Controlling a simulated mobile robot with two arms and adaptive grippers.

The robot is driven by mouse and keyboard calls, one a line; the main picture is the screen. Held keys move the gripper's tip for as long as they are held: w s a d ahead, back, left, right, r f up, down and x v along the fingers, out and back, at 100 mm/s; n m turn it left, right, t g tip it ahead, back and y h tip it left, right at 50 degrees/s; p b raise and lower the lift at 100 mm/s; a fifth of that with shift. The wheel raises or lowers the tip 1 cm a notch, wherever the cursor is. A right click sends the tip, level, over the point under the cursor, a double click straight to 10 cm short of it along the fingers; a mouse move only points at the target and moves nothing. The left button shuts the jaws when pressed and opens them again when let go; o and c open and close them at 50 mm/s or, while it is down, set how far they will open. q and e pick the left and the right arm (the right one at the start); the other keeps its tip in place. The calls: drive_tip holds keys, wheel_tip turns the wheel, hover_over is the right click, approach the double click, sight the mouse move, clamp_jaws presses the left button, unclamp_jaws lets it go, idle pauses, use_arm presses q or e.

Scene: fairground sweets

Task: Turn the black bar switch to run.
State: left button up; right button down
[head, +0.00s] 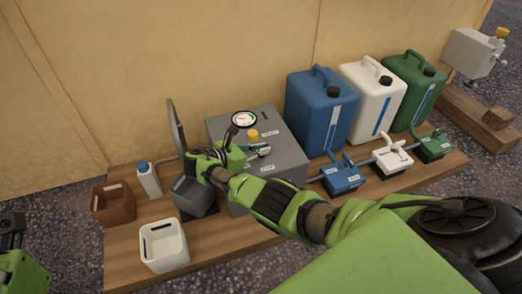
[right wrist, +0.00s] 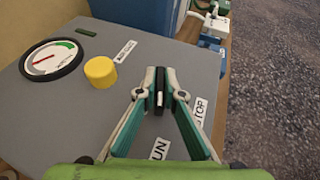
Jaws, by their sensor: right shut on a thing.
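The black bar switch (right wrist: 160,83), with a white line on it, sits on top of the grey box (head: 282,172). My right gripper (right wrist: 160,80) is shut on the bar, one finger on each side. It also shows over the box top in the head view (head: 261,151). In the right wrist view a RUN label (right wrist: 160,149) lies below the bar, and a STOP label (right wrist: 200,111) lies to its lower right. I cannot tell which label the white line points to. The fingers partly hide the bar. Only part of my left arm shows; its gripper does not.
A yellow knob (right wrist: 101,72) and a round gauge (right wrist: 51,59) are close to the gripper on the box. Blue (head: 319,112), white (head: 371,100) and green (head: 413,90) canisters stand right. A brown bin (head: 113,205) and a white bin (head: 164,248) stand left.

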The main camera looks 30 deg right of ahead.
drive_tip(key=c, duration=2.2)
unclamp_jaws()
drive_tip(key=shift+d, duration=0.1)
drive_tip(key=shift+o, duration=0.2)
drive_tip(key=v, duration=1.2)
